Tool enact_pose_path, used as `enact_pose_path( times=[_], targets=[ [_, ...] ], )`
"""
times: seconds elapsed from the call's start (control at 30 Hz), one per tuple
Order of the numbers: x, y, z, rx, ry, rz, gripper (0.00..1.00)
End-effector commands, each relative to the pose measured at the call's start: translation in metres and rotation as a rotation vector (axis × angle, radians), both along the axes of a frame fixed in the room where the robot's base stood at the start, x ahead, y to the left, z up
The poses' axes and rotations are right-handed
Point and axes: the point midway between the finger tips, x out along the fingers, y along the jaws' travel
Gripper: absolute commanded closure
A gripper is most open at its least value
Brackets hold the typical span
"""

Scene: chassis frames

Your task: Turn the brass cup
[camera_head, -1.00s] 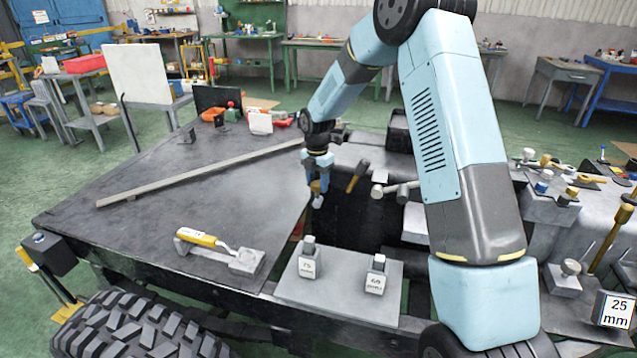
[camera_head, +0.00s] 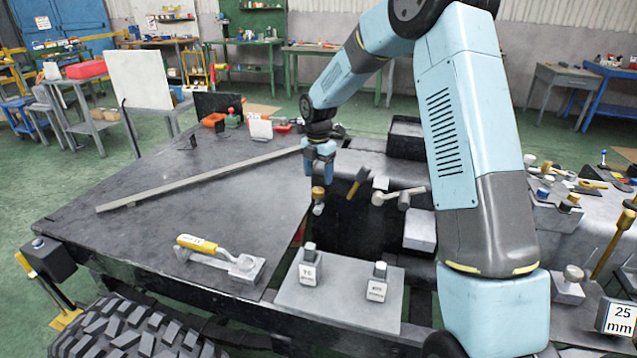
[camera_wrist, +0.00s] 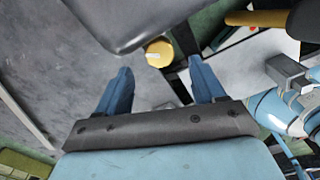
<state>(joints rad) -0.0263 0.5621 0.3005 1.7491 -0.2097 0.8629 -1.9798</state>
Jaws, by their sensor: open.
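The brass cup (camera_head: 318,193) is a small gold-coloured piece on top of a pale fitting at the inner edge of the dark deck. The round yellow top of the brass cup (camera_wrist: 159,53) shows just beyond the fingertips, partly covered by a grey part at the upper edge.
A long grey bar (camera_head: 200,178) lies across the deck. A yellow-handled tool (camera_head: 205,244) lies at the front. Two labelled blocks (camera_head: 309,268) (camera_head: 377,285) stand on a grey plate. A hammer-like tool (camera_head: 400,196) and a dark-headed handle (camera_head: 357,182) are close right of the cup.

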Motion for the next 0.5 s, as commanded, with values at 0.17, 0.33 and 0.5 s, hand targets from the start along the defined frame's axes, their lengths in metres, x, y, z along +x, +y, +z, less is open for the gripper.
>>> enact_pose_path(
  times=[0.17, 0.33, 0.5],
  targets=[
    [-0.001, 0.004, 0.016, 0.001, -0.001, 0.005, 0.31],
    [-0.001, 0.005, 0.021, 0.001, -0.001, 0.008, 0.31],
    [-0.001, 0.006, 0.021, 0.0, 0.0, 0.009, 0.31]
  ],
)
